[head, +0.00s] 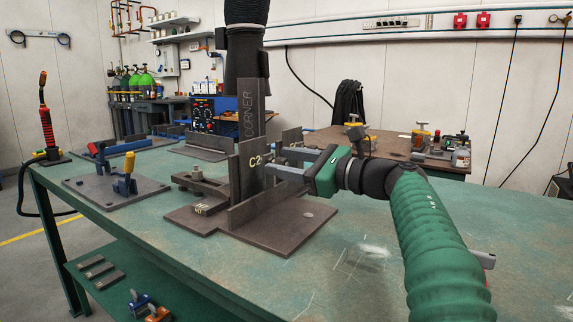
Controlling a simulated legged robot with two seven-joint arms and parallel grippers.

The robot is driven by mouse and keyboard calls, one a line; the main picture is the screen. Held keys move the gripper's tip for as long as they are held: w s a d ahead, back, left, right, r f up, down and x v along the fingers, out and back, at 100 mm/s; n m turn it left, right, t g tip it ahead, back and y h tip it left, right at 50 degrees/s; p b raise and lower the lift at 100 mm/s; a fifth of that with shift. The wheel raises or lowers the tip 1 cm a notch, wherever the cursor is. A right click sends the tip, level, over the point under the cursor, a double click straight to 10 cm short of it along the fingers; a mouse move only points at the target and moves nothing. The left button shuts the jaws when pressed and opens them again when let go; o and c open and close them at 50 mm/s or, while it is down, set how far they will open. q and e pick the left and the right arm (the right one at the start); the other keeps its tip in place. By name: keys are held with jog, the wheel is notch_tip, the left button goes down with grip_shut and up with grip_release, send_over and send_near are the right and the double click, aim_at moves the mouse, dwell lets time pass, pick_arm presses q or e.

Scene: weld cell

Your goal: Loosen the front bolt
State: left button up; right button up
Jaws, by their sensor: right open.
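The corner fixture (285,226) is a brown steel base plate on the green bench, with upright plates marked C2. A tall plate (248,115) lettered CORNER stands in it. A strap clamp (207,184) with a bolt-like head on top sits on the left of the base. I cannot tell which part is the front bolt; it may be hidden behind the uprights or my fingers. My right gripper (283,163) is open, its two fingers pointing left at the right side of the C2 upright. Contact with a bolt cannot be made out. My left gripper is not in view.
A plate with a yellow-handled toggle clamp (124,184) lies left of the fixture. A brown table (385,143) with small items stands behind.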

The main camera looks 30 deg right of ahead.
notch_tip(320, 180, up, 3)
jog(key=shift+f+p, duration=0.15)
jog(key=shift+p, duration=0.55)
pick_arm(q)
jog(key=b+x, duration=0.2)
jog(key=b, duration=0.1)
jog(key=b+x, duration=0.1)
jog(key=b, duration=0.2)
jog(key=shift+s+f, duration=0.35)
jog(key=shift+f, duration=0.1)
pick_arm(e)
jog(key=s+a+r, duration=0.1)
jog(key=s+a, duration=0.7)
jog(key=s, duration=0.5)
jog(key=shift+s+a, duration=0.25)
jog(key=shift+a, duration=0.1)
jog(key=shift+r, duration=0.1)
